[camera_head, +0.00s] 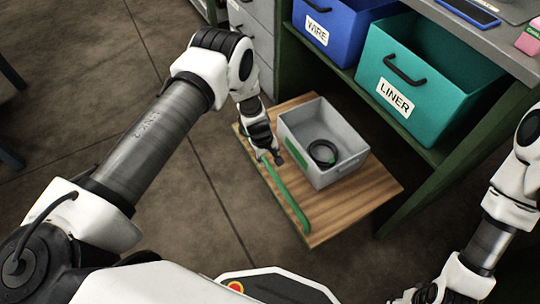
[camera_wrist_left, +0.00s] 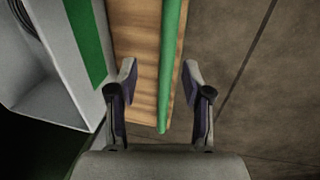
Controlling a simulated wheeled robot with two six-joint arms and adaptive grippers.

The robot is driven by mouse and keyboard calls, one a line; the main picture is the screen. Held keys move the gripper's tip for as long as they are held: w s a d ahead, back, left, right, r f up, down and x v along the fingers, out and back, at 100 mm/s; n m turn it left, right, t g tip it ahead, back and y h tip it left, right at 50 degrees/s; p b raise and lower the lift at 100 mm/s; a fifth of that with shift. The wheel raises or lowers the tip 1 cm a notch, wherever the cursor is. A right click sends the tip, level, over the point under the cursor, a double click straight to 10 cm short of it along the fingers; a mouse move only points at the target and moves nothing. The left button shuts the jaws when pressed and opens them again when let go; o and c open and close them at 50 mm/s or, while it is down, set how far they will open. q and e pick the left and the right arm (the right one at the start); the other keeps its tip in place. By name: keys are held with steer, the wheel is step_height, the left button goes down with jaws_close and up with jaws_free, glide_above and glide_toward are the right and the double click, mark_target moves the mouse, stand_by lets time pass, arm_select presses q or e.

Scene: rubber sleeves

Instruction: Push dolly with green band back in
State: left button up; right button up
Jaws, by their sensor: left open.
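The dolly is a wooden board (camera_head: 365,208) low on the floor, sticking out from under the bench. A green bar (camera_head: 287,200) runs along its outer edge; it also shows in the left wrist view (camera_wrist_left: 170,60). A grey bin (camera_head: 335,168) with a green band (camera_head: 296,152) on its side stands on the board and holds a black ring (camera_head: 322,153). My left gripper (camera_head: 272,158) is open at the far part of the bar. In the left wrist view the bar lies between its fingers (camera_wrist_left: 161,80); contact cannot be told.
A blue bin (camera_head: 335,30) and a teal bin (camera_head: 425,75) labelled LINER sit on the shelf above. Grey drawers (camera_head: 255,25) stand at the back left. The floor (camera_head: 185,215) left of the dolly is clear.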

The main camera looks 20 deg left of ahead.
arm_select(q)
steer(key=shift+s+a+r+p, duration=0.1)
steer(key=shift+r+p, duration=0.25)
steer(key=shift+r, duration=0.3)
arm_select(e)
steer(key=shift+r, duration=0.6)
arm_select(q)
steer(key=s+d+g+h, duration=0.2)
steer(key=g+h+b, duration=0.1)
steer(key=b, duration=1.3)
glide_toward(269, 167)
step_height(269, 167, down, 2)
steer(key=b+x, duration=0.1)
steer(key=x, duration=0.1)
steer(key=b+x, duration=0.1)
steer(key=x, duration=0.2)
steer(key=b+x, duration=0.1)
steer(key=x, duration=0.1)
steer(key=shift+s+d+f, duration=0.15)
steer(key=shift+d, duration=0.25)
arm_select(e)
step_height(269, 167, down, 17)
steer(key=shift+w, duration=0.15)
